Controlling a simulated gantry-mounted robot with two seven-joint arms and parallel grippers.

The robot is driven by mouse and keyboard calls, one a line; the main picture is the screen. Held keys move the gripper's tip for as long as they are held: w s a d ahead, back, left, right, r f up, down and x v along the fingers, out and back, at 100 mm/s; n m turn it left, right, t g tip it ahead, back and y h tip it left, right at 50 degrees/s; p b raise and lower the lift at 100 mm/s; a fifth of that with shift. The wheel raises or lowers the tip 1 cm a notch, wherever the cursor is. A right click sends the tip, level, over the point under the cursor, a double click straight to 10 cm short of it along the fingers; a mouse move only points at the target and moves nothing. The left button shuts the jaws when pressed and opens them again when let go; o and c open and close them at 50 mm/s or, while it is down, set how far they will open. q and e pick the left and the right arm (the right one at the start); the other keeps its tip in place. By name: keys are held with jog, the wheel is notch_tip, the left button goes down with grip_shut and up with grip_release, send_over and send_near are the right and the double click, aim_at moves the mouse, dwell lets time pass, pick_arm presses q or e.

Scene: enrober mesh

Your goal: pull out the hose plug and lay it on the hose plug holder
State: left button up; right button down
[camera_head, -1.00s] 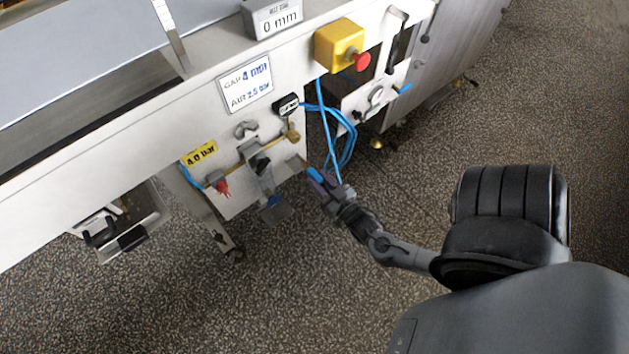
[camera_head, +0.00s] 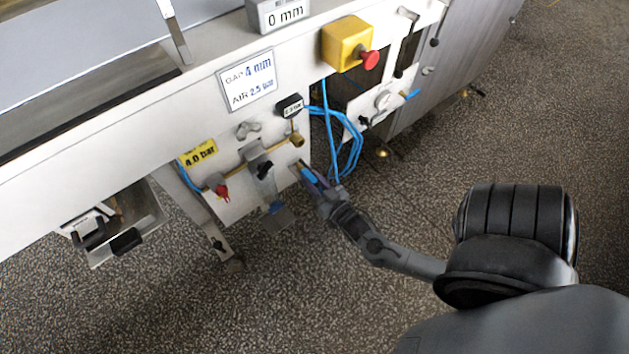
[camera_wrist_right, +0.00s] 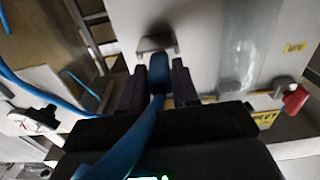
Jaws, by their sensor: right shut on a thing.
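My right gripper (camera_head: 310,176) is shut on the blue hose plug (camera_head: 311,177) close to the lower right edge of the machine's white panel. In the right wrist view the plug (camera_wrist_right: 160,70) sits between the two dark fingers (camera_wrist_right: 160,80), with the blue hose running back from it. A grey forked bracket (camera_wrist_right: 157,43), which looks like the hose plug holder, is on the panel just ahead of the plug. I cannot tell whether they touch. A brass fitting (camera_head: 297,139) is above the gripper in the head view. My left gripper is not in view.
Blue hoses (camera_head: 345,150) hang in loops right of the panel. A yellow box with red button (camera_head: 348,43) is above. Floor below is clear.

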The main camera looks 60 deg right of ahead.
jog(key=c, duration=0.8)
grip_release()
jog(key=shift+o, duration=0.2)
jog(key=p+v, duration=0.4)
jog(key=v, duration=0.6)
jog(key=shift+s+a+p, duration=0.2)
jog(key=shift+s+p, duration=0.15)
